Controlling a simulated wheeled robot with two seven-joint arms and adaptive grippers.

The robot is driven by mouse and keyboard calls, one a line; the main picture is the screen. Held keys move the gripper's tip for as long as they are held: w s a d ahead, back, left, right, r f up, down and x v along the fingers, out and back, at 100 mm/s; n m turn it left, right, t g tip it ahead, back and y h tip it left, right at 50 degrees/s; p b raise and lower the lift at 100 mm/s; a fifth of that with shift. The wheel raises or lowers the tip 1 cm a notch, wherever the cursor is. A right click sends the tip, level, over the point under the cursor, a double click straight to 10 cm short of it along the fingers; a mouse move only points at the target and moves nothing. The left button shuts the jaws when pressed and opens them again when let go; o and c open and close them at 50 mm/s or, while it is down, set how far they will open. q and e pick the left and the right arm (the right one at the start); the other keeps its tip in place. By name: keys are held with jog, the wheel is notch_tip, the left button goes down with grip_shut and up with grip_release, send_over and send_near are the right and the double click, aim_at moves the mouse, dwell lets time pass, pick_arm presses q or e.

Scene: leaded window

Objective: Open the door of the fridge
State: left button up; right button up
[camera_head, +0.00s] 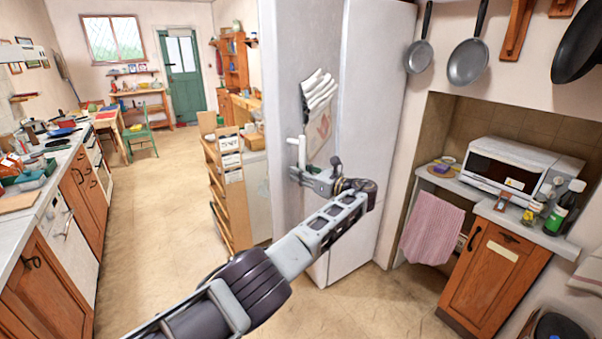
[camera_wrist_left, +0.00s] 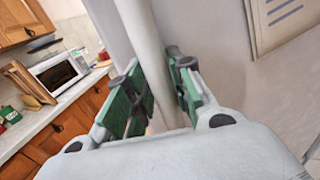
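The tall white fridge (camera_head: 378,120) stands in the middle of the head view. A white glove-like item (camera_head: 319,90) and a sheet with a red mark (camera_head: 319,136) are on its left-hand face. The upright white fridge handle (camera_head: 302,150) stands out from this face. My left gripper (camera_head: 300,174) is at the handle's lower part. In the left wrist view the handle (camera_wrist_left: 146,40) runs between the green-padded fingers of my left gripper (camera_wrist_left: 160,98), which appear closed around it. I see no clear gap at the door's edge. My right gripper is out of view.
A wooden rack (camera_head: 225,190) stands just left of the fridge. To the right are a white microwave (camera_head: 510,165), a pink towel (camera_head: 432,228) and a wooden cabinet (camera_head: 490,275). A worktop (camera_head: 45,150) lines the left wall. The floor (camera_head: 160,215) between is clear.

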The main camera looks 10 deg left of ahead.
pick_arm(q)
jog(key=shift+o, duration=1.4)
jog(key=shift+r, duration=0.15)
jog(key=v, duration=0.7)
jog(key=shift+s, duration=0.15)
jog(key=shift+d, duration=0.15)
